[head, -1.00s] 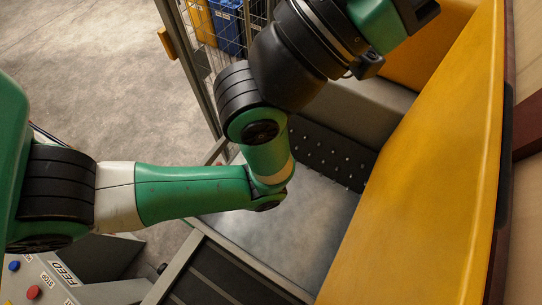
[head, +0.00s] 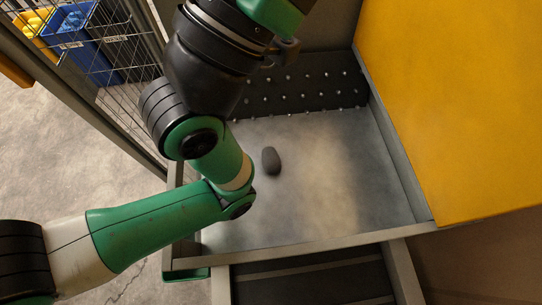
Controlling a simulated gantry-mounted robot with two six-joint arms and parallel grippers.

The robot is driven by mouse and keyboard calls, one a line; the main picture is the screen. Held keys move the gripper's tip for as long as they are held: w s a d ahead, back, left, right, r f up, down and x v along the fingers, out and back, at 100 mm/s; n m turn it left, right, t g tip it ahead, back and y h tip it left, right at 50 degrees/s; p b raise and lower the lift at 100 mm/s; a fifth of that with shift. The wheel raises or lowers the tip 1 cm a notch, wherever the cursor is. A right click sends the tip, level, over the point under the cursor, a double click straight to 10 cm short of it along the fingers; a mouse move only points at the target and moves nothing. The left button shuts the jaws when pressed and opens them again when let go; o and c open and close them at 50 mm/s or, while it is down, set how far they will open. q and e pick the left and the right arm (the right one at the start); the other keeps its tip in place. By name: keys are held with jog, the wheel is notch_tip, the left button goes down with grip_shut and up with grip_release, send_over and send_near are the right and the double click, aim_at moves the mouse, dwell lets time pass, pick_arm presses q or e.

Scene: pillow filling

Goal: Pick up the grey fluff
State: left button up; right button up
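The grey fluff (head: 271,160) is a small dark grey oval lump. It lies on the pale metal floor of a shallow tray (head: 318,205), near the studded back strip and left of the tray's middle. My green and black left arm comes in from the left, bends beside the tray's left side and rises out of the top of the picture. Its links pass just left of the fluff without covering it. No fingertips of my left gripper show. My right arm and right gripper are out of view.
A yellow panel (head: 455,110) stands along the tray's right side. A black studded strip (head: 300,88) closes the back. A dark slatted belt (head: 315,282) lies in front. A wire mesh cage (head: 120,85) and a blue bin (head: 88,45) are at the upper left.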

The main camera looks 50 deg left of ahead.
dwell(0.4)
pick_arm(q)
jog(key=o, duration=0.8)
jog(key=shift+c, duration=0.2)
